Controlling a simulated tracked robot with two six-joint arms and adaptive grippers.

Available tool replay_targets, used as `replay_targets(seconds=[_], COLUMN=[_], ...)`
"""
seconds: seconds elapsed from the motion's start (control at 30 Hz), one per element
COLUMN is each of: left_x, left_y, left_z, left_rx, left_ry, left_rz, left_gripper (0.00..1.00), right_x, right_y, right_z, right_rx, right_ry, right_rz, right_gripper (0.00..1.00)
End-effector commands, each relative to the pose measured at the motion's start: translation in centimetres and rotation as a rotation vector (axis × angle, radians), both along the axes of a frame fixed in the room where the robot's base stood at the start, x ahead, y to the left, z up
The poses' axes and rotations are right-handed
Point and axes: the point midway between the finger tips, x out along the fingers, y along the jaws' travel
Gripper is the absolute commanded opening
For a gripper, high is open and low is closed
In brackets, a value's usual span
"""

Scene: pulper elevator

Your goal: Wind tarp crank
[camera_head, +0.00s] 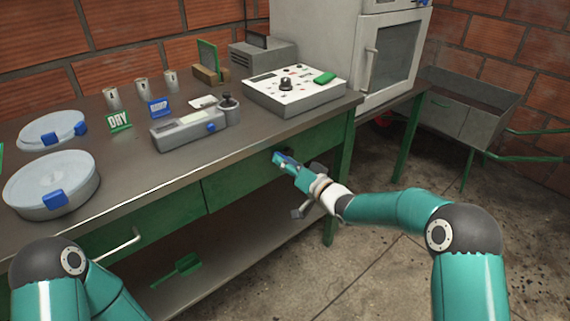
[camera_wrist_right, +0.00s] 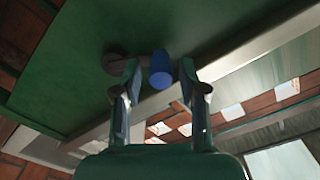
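In the right wrist view, a crank shows on a green panel (camera_wrist_right: 75,85). It has a dark round hub (camera_wrist_right: 117,61), a short dark arm and a blue cylindrical handle (camera_wrist_right: 160,72). My right gripper (camera_wrist_right: 160,84) is open, with one finger on each side of the blue handle. Gaps show between the handle and both fingers. In the head view, my right gripper (camera_head: 281,159) is at the green bench front, below the top's edge, and mostly hides the crank. My left arm shows at the lower left; its gripper is out of view.
The bench top (camera_head: 125,168) holds lidded round containers (camera_head: 52,182), a grey scale-like device (camera_head: 188,131) and a control box (camera_head: 294,92). A metal bar handle (camera_head: 115,246) sticks out from the bench front. A grey metal cart (camera_head: 465,108) stands at right. Open floor lies front right.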

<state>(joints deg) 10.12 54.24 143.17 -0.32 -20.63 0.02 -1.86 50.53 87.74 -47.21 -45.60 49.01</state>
Motion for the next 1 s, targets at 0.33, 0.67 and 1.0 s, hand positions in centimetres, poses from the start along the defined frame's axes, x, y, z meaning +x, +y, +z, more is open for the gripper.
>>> replay_targets(seconds=[0.33,0.67,1.0], left_x=[0.0,0.0,0.0], left_y=[0.0,0.0,0.0], left_z=[0.0,0.1,0.0], left_rx=[0.000,0.000,0.000], left_ry=[0.000,0.000,0.000], left_rz=[0.000,0.000,0.000], left_gripper=[0.40,0.40,0.40], right_x=[-0.1,-2.9,-8.2], right_y=[0.0,-2.1,-5.9], right_z=[-0.1,-0.1,-0.2], right_rx=[-0.002,-0.002,-0.001], right_ry=[0.001,0.002,0.003], right_rz=[0.001,0.000,-0.002], right_gripper=[0.52,0.52,0.52])
